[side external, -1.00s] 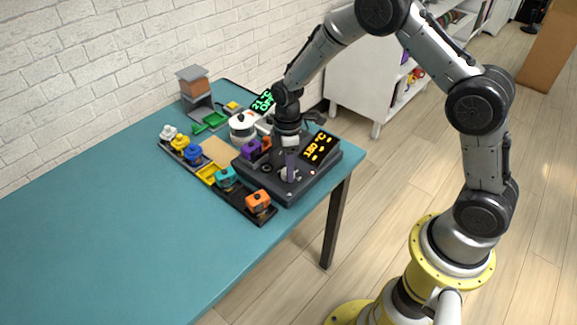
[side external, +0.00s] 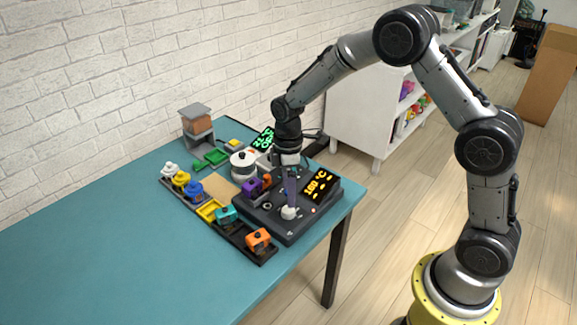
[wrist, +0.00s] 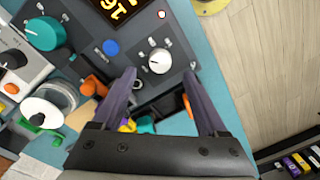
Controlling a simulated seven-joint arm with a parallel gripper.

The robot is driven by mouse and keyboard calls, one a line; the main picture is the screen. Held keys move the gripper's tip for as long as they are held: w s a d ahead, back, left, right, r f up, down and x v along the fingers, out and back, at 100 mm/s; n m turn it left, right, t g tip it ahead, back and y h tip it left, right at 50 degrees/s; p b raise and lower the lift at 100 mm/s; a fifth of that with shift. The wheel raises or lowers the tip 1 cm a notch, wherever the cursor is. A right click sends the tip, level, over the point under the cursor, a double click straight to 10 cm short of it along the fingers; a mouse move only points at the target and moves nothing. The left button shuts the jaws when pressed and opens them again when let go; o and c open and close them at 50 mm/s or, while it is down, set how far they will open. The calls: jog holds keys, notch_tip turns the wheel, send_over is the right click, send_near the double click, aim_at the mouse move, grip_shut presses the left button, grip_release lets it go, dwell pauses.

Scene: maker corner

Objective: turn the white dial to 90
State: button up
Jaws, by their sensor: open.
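The white dial (side external: 289,212) sits on the dark control panel (side external: 270,222) at the table's right end. In the wrist view the white dial (wrist: 159,61) is a round knob with tick marks around it. My gripper (side external: 290,203) points down just above the dial, apart from it as far as I can tell. In the wrist view my gripper (wrist: 159,75) has its two purple fingers spread, one to each side of the dial, with nothing held. An orange-lit display (side external: 320,186) beside the dial seems to read 160 or 180 °C; the middle digit is unclear.
A blue button (wrist: 111,47) and a red light (wrist: 162,14) are near the dial. Bins with coloured knobs (side external: 258,239) line the panel's left. The table's left is clear.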

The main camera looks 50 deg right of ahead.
notch_tip(320, 180, up, 8)
jog(key=shift+w+d+r, duration=0.15)
jog(key=shift+w, duration=0.05)
jog(key=s+r+m+t, duration=0.1)
jog(key=s+r+t, duration=0.1)
jog(key=s+r, duration=0.45)
jog(key=s+r+t, duration=0.2)
jog(key=s+r, duration=0.1)
jog(key=r, duration=0.6)
jog(key=s+f+m+t, duration=0.1)
jog(key=s+m, duration=0.3)
jog(key=s, duration=0.4)
jog(key=s+d+f+m+t, duration=0.1)
jog(key=s+f+m, duration=0.1)
jog(key=s+m, duration=0.3)
jog(key=s, duration=0.4)
jog(key=shift+s+f+h, duration=0.15)
jog(key=shift+f+h, duration=0.1)
jog(key=shift+h, duration=0.05)
